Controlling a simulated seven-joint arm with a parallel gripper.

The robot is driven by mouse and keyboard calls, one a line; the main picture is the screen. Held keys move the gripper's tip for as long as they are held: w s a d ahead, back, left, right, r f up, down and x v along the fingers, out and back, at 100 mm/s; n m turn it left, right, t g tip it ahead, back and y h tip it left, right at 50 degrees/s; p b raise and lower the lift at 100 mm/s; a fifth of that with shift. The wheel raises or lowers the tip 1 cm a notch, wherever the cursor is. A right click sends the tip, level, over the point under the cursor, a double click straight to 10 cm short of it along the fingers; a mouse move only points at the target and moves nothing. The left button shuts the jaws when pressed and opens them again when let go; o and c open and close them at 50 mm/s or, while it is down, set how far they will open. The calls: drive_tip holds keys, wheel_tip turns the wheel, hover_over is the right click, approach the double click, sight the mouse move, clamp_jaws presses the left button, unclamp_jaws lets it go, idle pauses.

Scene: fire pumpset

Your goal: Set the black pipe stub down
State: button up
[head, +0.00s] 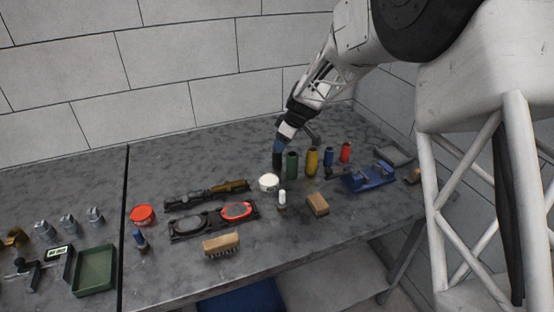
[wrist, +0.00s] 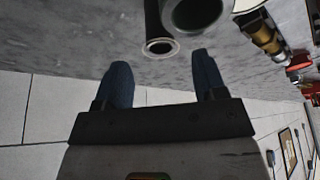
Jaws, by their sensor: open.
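The black pipe stub (head: 277,162) stands on the grey bench at the left end of a row of coloured stubs. In the wrist view the black stub (wrist: 153,24) shows its pale-rimmed end just beyond my fingertips. My gripper (head: 279,150) is over it in the head view. In the wrist view my gripper (wrist: 161,60) has its two blue fingers wide apart, with nothing held between them. The dark green stub (head: 292,165) stands close to the right of the black one; it also shows in the wrist view (wrist: 194,14).
Yellow (head: 312,162), blue (head: 328,157) and red (head: 345,153) stubs continue the row. A white round tub (head: 268,182) is close in front. A wooden block (head: 318,204) and a blue vise-like tool (head: 368,179) lie nearby. A wall stands behind the bench.

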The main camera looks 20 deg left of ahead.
sight(275, 155)
drive_tip(key=shift+x, duration=1.3)
drive_tip(key=shift+x, duration=2.6)
drive_tip(key=shift+c, duration=0.3)
clamp_jaws()
drive_tip(key=shift+r, duration=0.1)
drive_tip(key=shift+r, duration=4.95)
